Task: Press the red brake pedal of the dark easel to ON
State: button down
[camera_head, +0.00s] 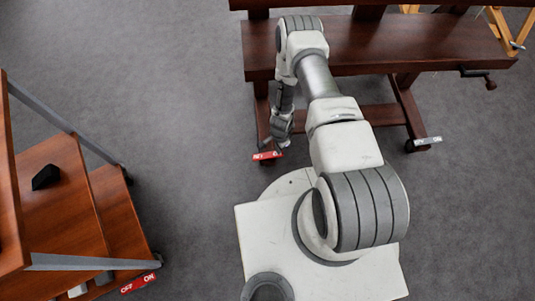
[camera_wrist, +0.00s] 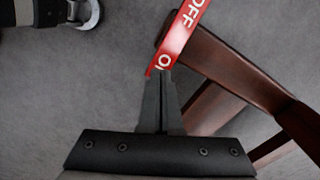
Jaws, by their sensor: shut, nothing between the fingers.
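The dark easel (camera_head: 390,45) is a dark brown wooden frame at the top of the head view. Its red brake pedal (camera_head: 267,156) is low at the foot of its left leg. In the wrist view the pedal (camera_wrist: 185,30) is a red strip with white lettering, OFF toward the top and ON at the lower end. My gripper (camera_head: 281,143) points down just above the pedal; its fingers (camera_wrist: 158,80) are shut and empty. The fingertips overlap the ON end in the wrist view and partly hide its lettering. I cannot tell whether they touch it.
An orange-brown wooden cart (camera_head: 60,205) stands at left with another red pedal (camera_head: 138,283). Grey carpet between cart and easel is clear.

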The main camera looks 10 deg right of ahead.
jog(key=shift+f+b, duration=1.2)
jog(key=shift+f, duration=0.15)
dwell(0.6)
jog(key=shift+r+p, duration=2.45)
jog(key=shift+r, duration=1.1)
